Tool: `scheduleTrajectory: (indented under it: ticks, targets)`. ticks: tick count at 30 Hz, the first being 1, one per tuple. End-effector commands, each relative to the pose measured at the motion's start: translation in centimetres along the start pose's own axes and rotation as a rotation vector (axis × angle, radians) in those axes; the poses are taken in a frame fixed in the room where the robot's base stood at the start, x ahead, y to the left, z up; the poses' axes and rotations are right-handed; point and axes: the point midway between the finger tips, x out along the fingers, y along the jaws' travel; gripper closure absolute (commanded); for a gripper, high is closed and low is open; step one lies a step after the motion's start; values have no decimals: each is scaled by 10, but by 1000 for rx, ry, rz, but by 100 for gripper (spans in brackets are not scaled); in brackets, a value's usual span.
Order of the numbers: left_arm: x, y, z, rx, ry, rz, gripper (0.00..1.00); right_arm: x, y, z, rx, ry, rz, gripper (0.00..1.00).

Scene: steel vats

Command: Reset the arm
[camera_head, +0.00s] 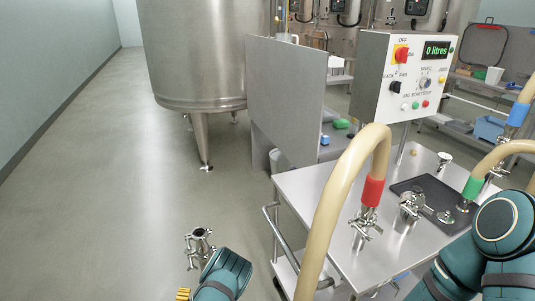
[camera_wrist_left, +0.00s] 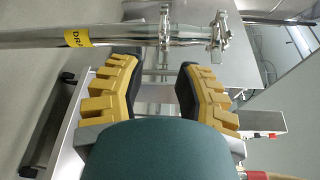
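My left arm (camera_head: 225,272) comes in at the bottom of the head view, teal with a dark band. A little of the yellow of my left gripper (camera_head: 184,294) shows at the bottom edge. In the left wrist view the two yellow, dark-padded fingers of my left gripper (camera_wrist_left: 158,88) stand apart with nothing between them. A steel pipe (camera_wrist_left: 115,37) with a yellow label crosses beyond the fingertips. My right arm (camera_head: 480,250) shows as teal links at the lower right of the head view. My right gripper is out of sight.
A steel fitting (camera_head: 200,243) stands close to my left arm. A steel trolley (camera_head: 315,187) carries a control box (camera_head: 398,76) and a beige hose (camera_head: 335,190) with a red collar. A steel vat (camera_head: 195,50) stands behind. The floor at left is clear.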

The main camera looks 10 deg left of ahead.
Motion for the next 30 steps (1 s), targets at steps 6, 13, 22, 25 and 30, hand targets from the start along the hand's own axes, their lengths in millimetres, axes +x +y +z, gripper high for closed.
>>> scheduleTrajectory:
  ticks: [6, 13, 22, 25, 30]
  targets:
    - [-16, 24, -4, -404, -183, 262, 67, 0, 0, 0, 0, 0, 0, 100]
    - [-66, 30, -78, -1089, -428, 705, 67, 0, 0, 0, 0, 0, 0, 100]
    - [-152, -51, -186, -1597, -634, 1262, 67, 0, 0, 0, 0, 0, 0, 100]
    - [-173, -73, -200, -1637, -677, 1372, 67, 0, 0, 0, 0, 0, 0, 100]
    - [-189, -86, -208, -1651, -711, 1448, 67, 0, 0, 0, 0, 0, 0, 100]
